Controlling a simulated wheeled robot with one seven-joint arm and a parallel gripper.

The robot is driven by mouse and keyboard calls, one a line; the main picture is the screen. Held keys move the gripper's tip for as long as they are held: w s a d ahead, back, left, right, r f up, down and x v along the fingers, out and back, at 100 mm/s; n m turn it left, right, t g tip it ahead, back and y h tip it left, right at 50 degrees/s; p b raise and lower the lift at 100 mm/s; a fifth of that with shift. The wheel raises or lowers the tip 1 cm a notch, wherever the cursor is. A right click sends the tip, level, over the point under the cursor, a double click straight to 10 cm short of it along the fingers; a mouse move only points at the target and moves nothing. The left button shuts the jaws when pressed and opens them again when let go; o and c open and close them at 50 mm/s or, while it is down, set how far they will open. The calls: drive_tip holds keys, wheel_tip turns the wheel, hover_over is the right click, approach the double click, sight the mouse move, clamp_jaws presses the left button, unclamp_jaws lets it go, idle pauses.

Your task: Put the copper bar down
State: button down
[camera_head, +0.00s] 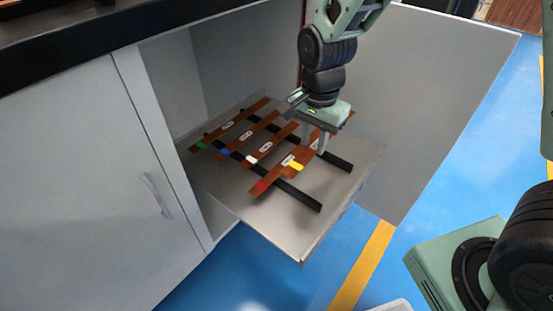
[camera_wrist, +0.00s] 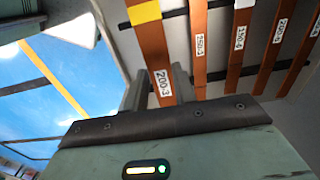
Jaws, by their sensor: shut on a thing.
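The copper bar (camera_wrist: 153,45) is brown with a yellow band near one end and a white label reading 200-3. In the head view its yellow-banded end (camera_head: 296,166) shows over the pull-out shelf, beside a bar with a red end. My gripper (camera_head: 315,142) points down and is shut on this bar; in the wrist view the two fingers (camera_wrist: 154,92) stand on either side of it. The bar lies across the line of the black rails (camera_head: 298,196). I cannot tell whether it touches them. My gripper hides part of its far length.
Several labelled copper bars (camera_head: 240,136) with green, blue, white and red ends lie side by side across the rails. The shelf (camera_head: 300,238) sticks out of an open grey cabinet. Its open door (camera_head: 430,95) stands to the right and a closed door (camera_head: 85,190) to the left.

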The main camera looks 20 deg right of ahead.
wheel_tip(320, 180, down, 10)
drive_tip(key=b, duration=0.3)
drive_tip(key=shift+f+b, duration=0.15)
drive_tip(key=shift+b, duration=0.2)
drive_tip(key=shift+f, duration=0.15)
drive_tip(key=c, duration=1.1)
unclamp_jaws()
